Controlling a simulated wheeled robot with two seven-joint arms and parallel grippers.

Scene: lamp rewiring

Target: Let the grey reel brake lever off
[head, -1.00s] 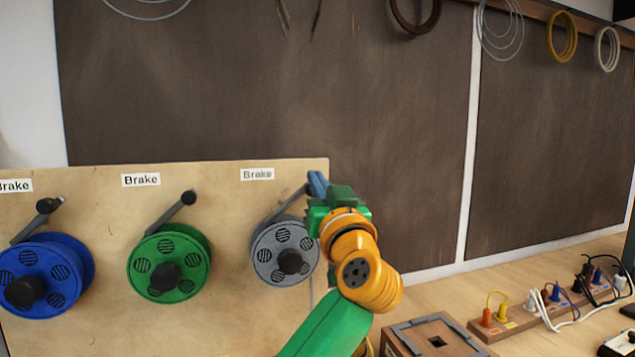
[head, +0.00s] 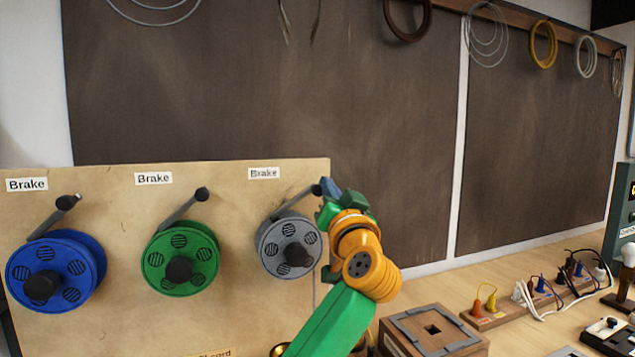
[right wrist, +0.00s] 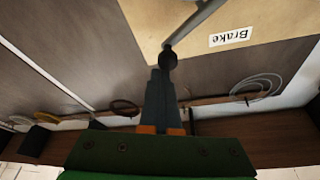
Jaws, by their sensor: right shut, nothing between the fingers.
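The grey reel (head: 290,246) is on the upright wooden board's right side. Its grey brake lever (head: 297,203) slants up to the right above it, ending in a dark knob (head: 317,190). My right gripper (head: 327,187) is shut and empty, its blue-grey fingertips right beside the knob at the board's right edge. In the right wrist view, the lever (right wrist: 195,22) ends in the dark knob (right wrist: 168,58), just beyond the tips of the closed fingers (right wrist: 160,72). I cannot tell whether they touch. My left gripper is not in view.
Green (head: 180,259) and blue (head: 55,275) reels with their own levers stand to the left on the wooden board (head: 110,215). A wooden box (head: 432,332) and a plug strip (head: 500,308) are on the bench at right. Space above the board is clear.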

